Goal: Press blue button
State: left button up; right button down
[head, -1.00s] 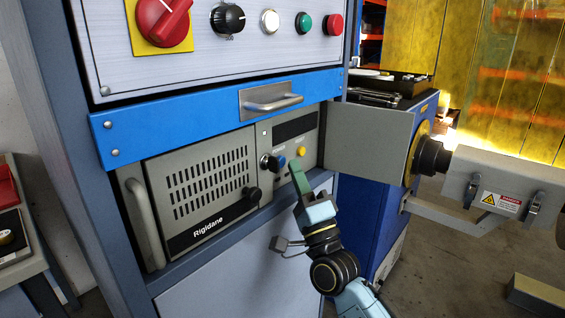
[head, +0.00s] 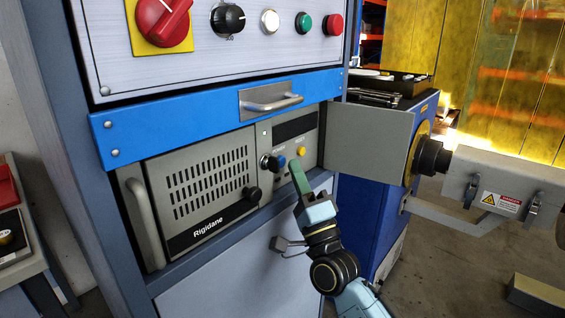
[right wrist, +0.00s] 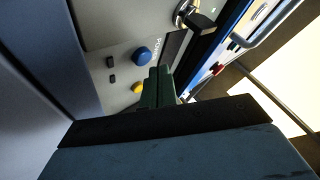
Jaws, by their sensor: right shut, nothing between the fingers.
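The blue button (head: 281,161) is on the small grey panel at the right of the Rigidane unit. In the right wrist view the blue button (right wrist: 142,56) shows as a round dome, left of and beyond the fingertips. My right gripper (head: 295,164) is shut and empty, with its green fingers pointing up at the panel. Its tips are just below and right of the blue button in the head view; the wrist view (right wrist: 158,72) shows them beside it. I cannot tell whether they touch the panel. My left gripper is not in view.
A yellow button (head: 301,151) sits right of the blue one, and a key switch (head: 268,164) at its left. An open grey door (head: 368,140) stands right of the panel. A drawer handle (head: 271,98) juts out above.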

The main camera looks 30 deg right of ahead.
jog(key=shift+w, duration=0.1)
dwell(0.4)
jog(key=shift+w+a, duration=0.2)
jog(key=shift+w, duration=0.1)
jog(key=shift+w+a, duration=0.15)
jog(key=shift+w, duration=0.2)
dwell(0.6)
dwell(0.3)
jog(key=shift+s+d+p, duration=0.3)
jog(key=shift+s+p, duration=0.1)
jog(key=shift+s, duration=0.35)
jog(key=shift+s, duration=0.1)
jog(key=shift+s+d+p, duration=0.25)
jog(key=shift+s+d, duration=0.1)
jog(key=shift+s, duration=0.4)
jog(key=shift+s+d+p, duration=0.2)
jog(key=shift+s+d, duration=0.1)
jog(key=shift+s, duration=0.45)
jog(key=shift+s+d+p, duration=0.25)
jog(key=shift+s+d, duration=0.1)
jog(key=shift+s, duration=0.4)
